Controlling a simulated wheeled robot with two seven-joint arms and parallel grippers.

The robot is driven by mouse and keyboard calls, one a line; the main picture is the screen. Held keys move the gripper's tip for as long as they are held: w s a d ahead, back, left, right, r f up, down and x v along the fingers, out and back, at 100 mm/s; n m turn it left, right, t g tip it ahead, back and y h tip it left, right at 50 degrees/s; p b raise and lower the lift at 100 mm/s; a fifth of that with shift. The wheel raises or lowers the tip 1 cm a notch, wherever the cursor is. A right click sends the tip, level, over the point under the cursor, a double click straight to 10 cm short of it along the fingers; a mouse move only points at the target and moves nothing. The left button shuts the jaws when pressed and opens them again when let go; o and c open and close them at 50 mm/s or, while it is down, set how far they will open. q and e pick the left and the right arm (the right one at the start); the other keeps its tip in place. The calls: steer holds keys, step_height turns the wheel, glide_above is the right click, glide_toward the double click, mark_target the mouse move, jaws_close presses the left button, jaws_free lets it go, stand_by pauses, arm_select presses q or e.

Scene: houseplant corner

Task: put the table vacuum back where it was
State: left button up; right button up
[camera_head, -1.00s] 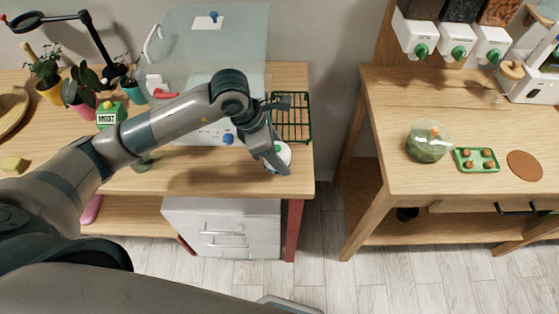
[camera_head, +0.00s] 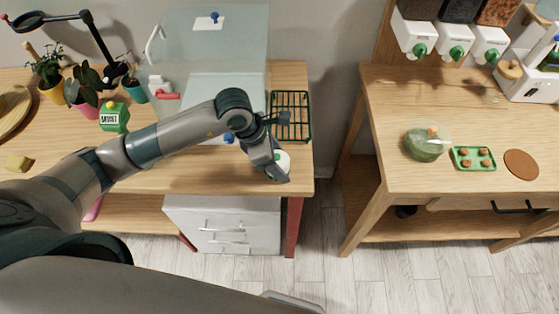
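The table vacuum (camera_head: 284,158) is a small round white thing with a green spot on top. It is at the right front of the left wooden table (camera_head: 180,180), in front of a dark green wire rack. My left gripper (camera_head: 279,172) reaches over the table from the left, pointing down at the vacuum and covering part of it. Its fingertips are at the vacuum's near side. I cannot tell whether they grip it, or whether it touches the table. My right gripper is not in view.
The wire rack (camera_head: 291,112) lies behind the vacuum. A clear case (camera_head: 215,60), a green MOIST box (camera_head: 113,117) and potted plants stand to the left. A gap separates this table from the right table (camera_head: 460,110), which holds a bowl (camera_head: 424,147) and a green tray (camera_head: 474,158).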

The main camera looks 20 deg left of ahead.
arm_select(q)
steer(key=shift+o, duration=0.9)
steer(key=shift+r, duration=0.2)
steer(key=shift+a+r, duration=0.15)
steer(key=shift+r, duration=0.1)
steer(key=b+v, duration=0.3)
steer(key=v, duration=0.8)
steer(key=shift+r, duration=0.2)
stand_by(0.8)
steer(key=shift+c, duration=0.7)
